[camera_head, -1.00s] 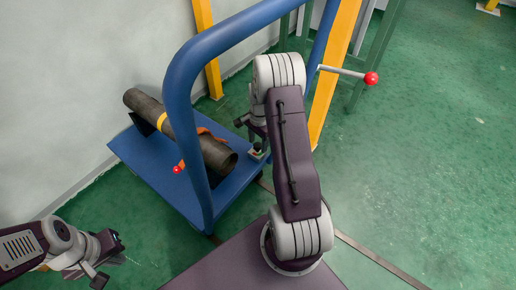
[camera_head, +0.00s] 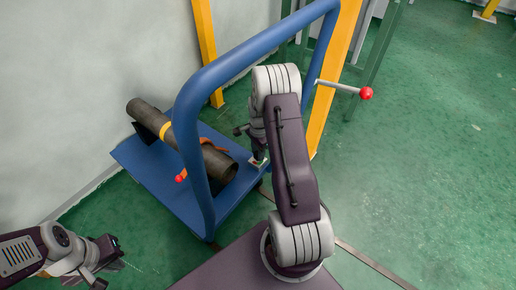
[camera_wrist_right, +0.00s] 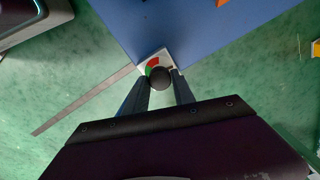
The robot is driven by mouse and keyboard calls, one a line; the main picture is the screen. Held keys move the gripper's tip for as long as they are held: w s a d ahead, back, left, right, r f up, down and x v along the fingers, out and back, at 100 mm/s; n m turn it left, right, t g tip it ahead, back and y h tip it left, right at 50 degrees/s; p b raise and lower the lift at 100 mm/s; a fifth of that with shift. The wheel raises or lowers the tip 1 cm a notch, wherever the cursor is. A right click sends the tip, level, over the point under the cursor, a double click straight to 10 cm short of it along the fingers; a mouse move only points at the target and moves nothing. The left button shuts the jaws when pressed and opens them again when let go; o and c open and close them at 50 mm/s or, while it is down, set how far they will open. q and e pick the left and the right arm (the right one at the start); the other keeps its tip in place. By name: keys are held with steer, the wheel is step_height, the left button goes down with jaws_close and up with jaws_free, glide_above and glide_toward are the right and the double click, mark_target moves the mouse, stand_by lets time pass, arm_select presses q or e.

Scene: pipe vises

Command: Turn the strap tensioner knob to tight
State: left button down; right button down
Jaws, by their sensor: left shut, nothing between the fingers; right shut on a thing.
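The tensioner knob (camera_wrist_right: 160,78) is a round black knob in the right wrist view. It sits on a white plate with a red and green dial (camera_wrist_right: 153,64) at the edge of the blue cart. My right gripper (camera_wrist_right: 160,84) has its fingers on both sides of the knob and is shut on it. In the head view the right gripper (camera_head: 259,158) is at the cart's near right corner, and the knob is mostly hidden there. An orange strap (camera_head: 206,142) runs over the dark pipe. My left gripper (camera_head: 120,255) is shut and empty at the lower left, away from the cart.
The blue cart (camera_head: 135,158) carries the dark pipe (camera_head: 217,162) and has a tall blue handle frame (camera_head: 190,120). A red-balled lever (camera_head: 366,93) sticks out from a yellow post (camera_head: 322,118). A pale wall stands left. Green floor is clear at right.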

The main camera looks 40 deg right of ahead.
steer(key=m+p, duration=0.1)
steer(key=p, duration=0.1)
steer(key=m+p, duration=0.4)
steer(key=shift+r, duration=0.25)
steer(key=m+p, duration=0.2)
steer(key=m, duration=0.1)
steer(key=m+p, duration=0.1)
steer(key=m, duration=0.1)
steer(key=shift+f+m+p, duration=0.1)
steer(key=shift+m+p, duration=0.2)
steer(key=shift+m, duration=0.1)
steer(key=m+p, duration=0.1)
steer(key=m, duration=0.1)
steer(key=shift+a+m, duration=0.1)
steer(key=shift+m, duration=0.3)
steer(key=m+p, duration=0.1)
steer(key=m, duration=0.4)
steer(key=shift+f+m, duration=0.15)
steer(key=shift+m, duration=0.25)
steer(key=shift+g, duration=0.3)
steer(key=c, duration=1.1)
jaws_free()
steer(key=shift+o, duration=0.2)
